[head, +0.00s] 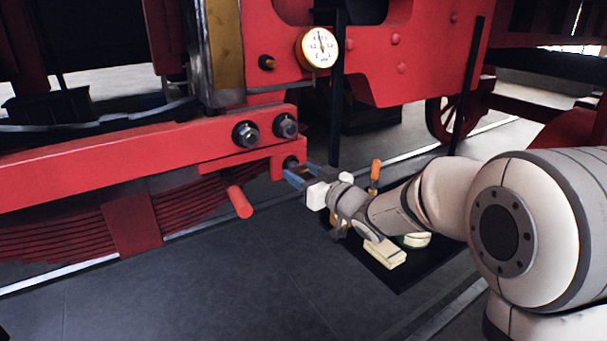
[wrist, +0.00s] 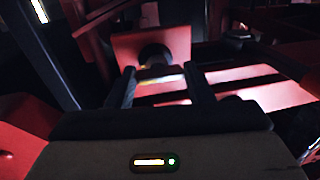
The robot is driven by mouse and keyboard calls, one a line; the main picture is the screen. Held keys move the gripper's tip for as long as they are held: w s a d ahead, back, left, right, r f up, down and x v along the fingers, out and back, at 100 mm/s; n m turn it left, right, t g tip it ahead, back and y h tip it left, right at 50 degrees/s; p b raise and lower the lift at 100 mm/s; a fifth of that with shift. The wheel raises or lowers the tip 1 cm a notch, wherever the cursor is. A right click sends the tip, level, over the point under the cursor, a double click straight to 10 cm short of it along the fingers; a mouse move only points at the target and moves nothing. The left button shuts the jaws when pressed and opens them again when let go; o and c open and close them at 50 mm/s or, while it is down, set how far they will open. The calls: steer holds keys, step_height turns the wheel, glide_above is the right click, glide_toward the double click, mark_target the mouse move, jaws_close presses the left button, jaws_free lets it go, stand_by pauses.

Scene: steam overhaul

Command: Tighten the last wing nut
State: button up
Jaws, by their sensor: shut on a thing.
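My gripper (head: 299,172) reaches in from the right to the red bracket at the end of the spring beam. In the wrist view the two dark fingers (wrist: 160,82) stand either side of a small bar with a pale yellow edge. I take this for the wing nut (wrist: 158,74), and the gripper is shut on it. A dark round part (wrist: 155,55) shows just behind it on a red plate. In the head view the fingers largely hide the nut, and only a dark round end (head: 290,162) shows at the bracket. How far it is turned cannot be told.
A red rod (head: 239,202) juts out at lower left. A gauge (head: 319,48) is above. A black mat (head: 405,272) with tools lies below my arm. The floor in front is clear.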

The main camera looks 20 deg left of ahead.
steer(key=o, duration=1)
steer(key=v, duration=0.7)
steer(key=shift+s+d+b, duration=0.2)
steer(key=shift+d+b, duration=0.15)
steer(key=shift+b, duration=0.05)
steer(key=shift+f, duration=0.1)
